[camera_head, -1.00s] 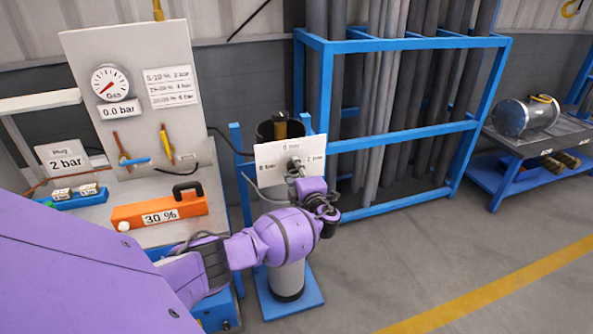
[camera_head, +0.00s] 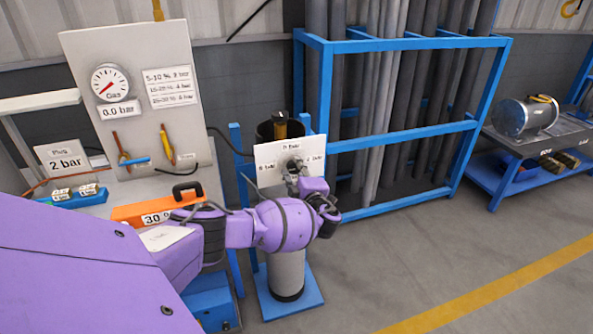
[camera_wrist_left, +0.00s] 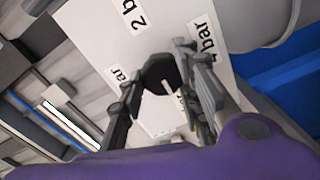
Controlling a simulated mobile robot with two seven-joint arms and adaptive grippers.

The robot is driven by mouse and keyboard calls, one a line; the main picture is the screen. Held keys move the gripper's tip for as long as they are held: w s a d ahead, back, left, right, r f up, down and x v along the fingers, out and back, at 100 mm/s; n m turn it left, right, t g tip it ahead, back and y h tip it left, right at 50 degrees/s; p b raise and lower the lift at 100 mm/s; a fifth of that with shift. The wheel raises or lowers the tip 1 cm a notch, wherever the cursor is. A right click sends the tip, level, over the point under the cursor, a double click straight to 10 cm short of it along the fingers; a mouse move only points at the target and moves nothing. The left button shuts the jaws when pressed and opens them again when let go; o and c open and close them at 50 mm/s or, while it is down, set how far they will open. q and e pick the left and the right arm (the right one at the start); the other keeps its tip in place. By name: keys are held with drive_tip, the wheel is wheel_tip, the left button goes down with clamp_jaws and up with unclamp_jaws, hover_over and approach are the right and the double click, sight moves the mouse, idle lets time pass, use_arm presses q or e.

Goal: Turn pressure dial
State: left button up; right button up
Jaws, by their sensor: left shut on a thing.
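The pressure dial (camera_wrist_left: 158,72) is a round dark knob with a white pointer line, on a white panel with bar labels around it. In the head view the panel (camera_head: 268,158) stands on the post, and the knob is mostly hidden by my gripper. My left gripper (camera_head: 294,168) reaches the panel from below; in the wrist view my left gripper (camera_wrist_left: 157,82) has one finger on each side of the knob and is shut on it. The pointer line slants toward the lower right in the wrist view. My right gripper is not in view.
A gauge board (camera_head: 135,80) at the left reads 0.0 bar. An orange case (camera_head: 150,210) marked with a percentage lies below it, partly behind my arm. A blue pipe rack (camera_head: 415,43) stands behind. A bench with a metal cylinder (camera_head: 523,116) is at the right; open floor lies between.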

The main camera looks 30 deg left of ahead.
use_arm(q)
drive_tip(key=o, duration=1.1)
drive_tip(key=shift+s+a+r, duration=0.1)
drive_tip(key=shift+s+d, duration=0.2)
drive_tip(key=shift+d, duration=0.3)
drive_tip(key=v, duration=1.1)
drive_tip(key=shift+s+a, duration=0.1)
drive_tip(key=shift+s, duration=0.05)
